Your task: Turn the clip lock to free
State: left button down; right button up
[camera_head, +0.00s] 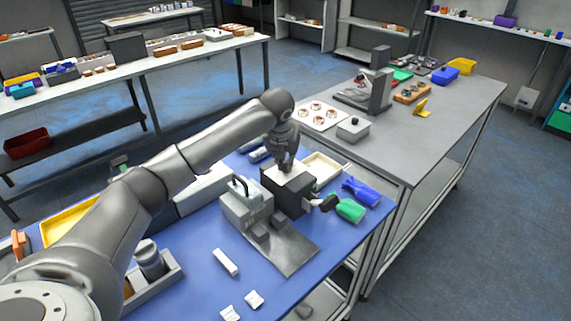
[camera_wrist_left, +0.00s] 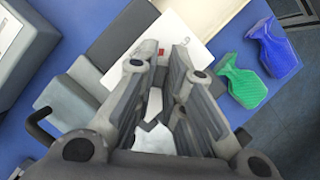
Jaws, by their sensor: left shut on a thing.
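My left gripper (camera_head: 287,166) points down over a dark grey block (camera_head: 283,199) with a pale top plate. In the left wrist view its fingers (camera_wrist_left: 160,78) are close together on a small pale piece (camera_wrist_left: 153,105), mostly hidden between them. I cannot tell whether this piece is the clip lock, or which way the lock is turned. A black knob (camera_head: 328,203) sticks out from the block's right side. A grey box (camera_head: 243,205) with a black handle stands left of the block. My right gripper is not in view.
A green bottle-shaped item (camera_head: 347,209) and a blue one (camera_head: 362,191) lie right of the block. A grey plate (camera_head: 290,252) lies in front. Small white pieces lie on the blue mat (camera_head: 190,265). A cream tray (camera_head: 322,166) sits behind.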

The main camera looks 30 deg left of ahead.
pick_arm(q)
jog(key=n+y+b, duration=0.1)
jog(key=n+b, duration=0.1)
jog(key=n, duration=0.1)
jog(key=n+g+y+b, duration=0.1)
jog(key=n, duration=0.2)
jog(key=shift+w+d+b, duration=0.1)
jog(key=shift+d+b, duration=0.1)
jog(key=shift+b, duration=0.15)
jog(key=shift+n+g+y+b, duration=0.25)
jog(key=shift+n+g+b, duration=0.2)
jog(key=shift+n, duration=0.8)
jog(key=shift+n+g+y+b, duration=0.25)
jog(key=shift+n+g+b, duration=0.15)
jog(key=shift+n, duration=0.85)
jog(key=c, duration=1.5)
grip_release()
jog(key=shift+r, duration=0.1)
jog(key=v, duration=1.1)
jog(key=shift+d+r, duration=0.25)
jog(key=shift+r, duration=0.1)
jog(key=shift+f, duration=0.1)
